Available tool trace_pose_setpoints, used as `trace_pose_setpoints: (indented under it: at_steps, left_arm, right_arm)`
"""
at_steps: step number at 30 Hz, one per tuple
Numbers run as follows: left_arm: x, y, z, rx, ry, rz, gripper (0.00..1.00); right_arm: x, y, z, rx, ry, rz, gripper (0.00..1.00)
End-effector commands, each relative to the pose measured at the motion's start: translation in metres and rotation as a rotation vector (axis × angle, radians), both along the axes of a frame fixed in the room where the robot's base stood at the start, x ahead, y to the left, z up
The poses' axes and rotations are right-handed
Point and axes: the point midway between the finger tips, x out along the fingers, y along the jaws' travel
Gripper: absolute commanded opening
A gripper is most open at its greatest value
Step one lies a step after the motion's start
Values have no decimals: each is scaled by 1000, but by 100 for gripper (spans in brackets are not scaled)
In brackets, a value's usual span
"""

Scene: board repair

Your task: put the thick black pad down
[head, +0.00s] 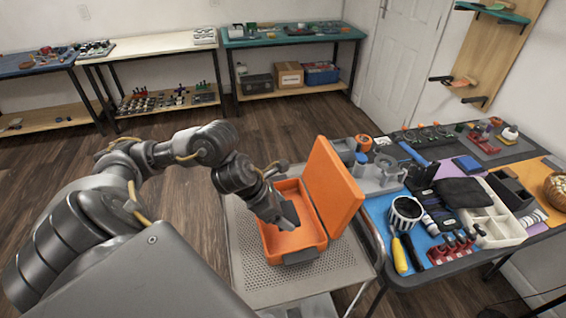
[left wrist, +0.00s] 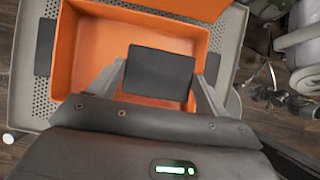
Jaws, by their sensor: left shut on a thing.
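My left gripper (head: 272,208) reaches down over the open orange case (head: 313,240). In the left wrist view its two fingers (left wrist: 160,88) are shut on the sides of the thick black pad (left wrist: 160,70). The pad is a dark, flat rectangle and also shows at the gripper's tip in the head view (head: 289,213). It is over the case's orange inside; I cannot tell whether it touches the floor of the case. The case's lid (head: 333,187) stands open on the right. My right gripper is not in view.
The case sits on a grey perforated cart top (head: 243,270). To the right is a crowded table with a striped cup (head: 405,212), a yellow-handled tool (head: 400,256), a dark pouch (head: 465,192) and a white divided tray (head: 497,228). Benches line the back wall.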

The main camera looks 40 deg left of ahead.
Motion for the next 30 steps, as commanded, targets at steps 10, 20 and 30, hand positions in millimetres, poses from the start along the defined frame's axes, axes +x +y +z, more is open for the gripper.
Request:
trace_pose_setpoints:
  at_steps: [10,20,30]
  left_arm:
    - [29,22,-47,-2,4,-1,40]
    - [35,27,-65,-3,7,0,40]
    - [36,27,-86,0,0,-3,40]
  right_arm:
    - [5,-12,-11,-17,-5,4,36]
    - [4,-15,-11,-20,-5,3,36]
    - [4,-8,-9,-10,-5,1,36]
